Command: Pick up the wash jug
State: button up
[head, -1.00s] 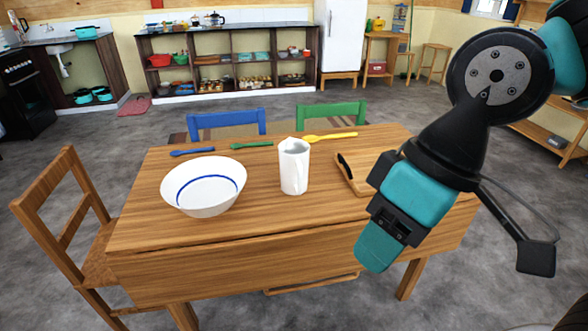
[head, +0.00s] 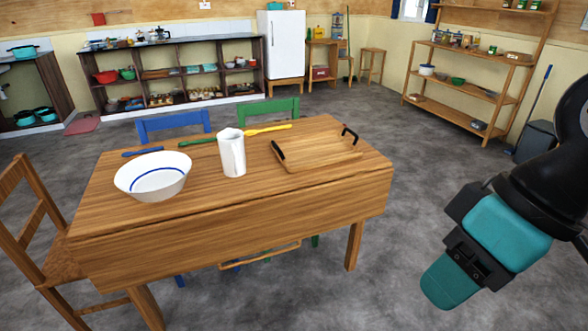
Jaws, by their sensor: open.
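The wash jug (head: 232,153) is white and stands upright on the wooden table (head: 130,222), just right of the white wash bowl (head: 153,177) with a blue ring inside. Its handle is hard to make out. My gripper (head: 446,285) is teal and black, at the lower right of the head view, out past the table's right end and apart from the jug. It points down and to the left. Its jaws are open, with nothing seen between them.
A wooden tray (head: 318,155) with black handles lies right of the jug. Blue (head: 142,152), green (head: 197,142) and yellow (head: 266,130) utensils lie along the far edge. Chairs stand behind and left of the table. The floor to its right is clear.

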aim_at(230, 141)
jog(key=z, duration=1.05)
jog(key=i, duration=1.2)
jog(key=u, duration=0.4)
jog(key=i, duration=0.65)
jog(key=u, duration=1.3)
jog(key=i, duration=0.7)
jog(key=u, duration=0.8)
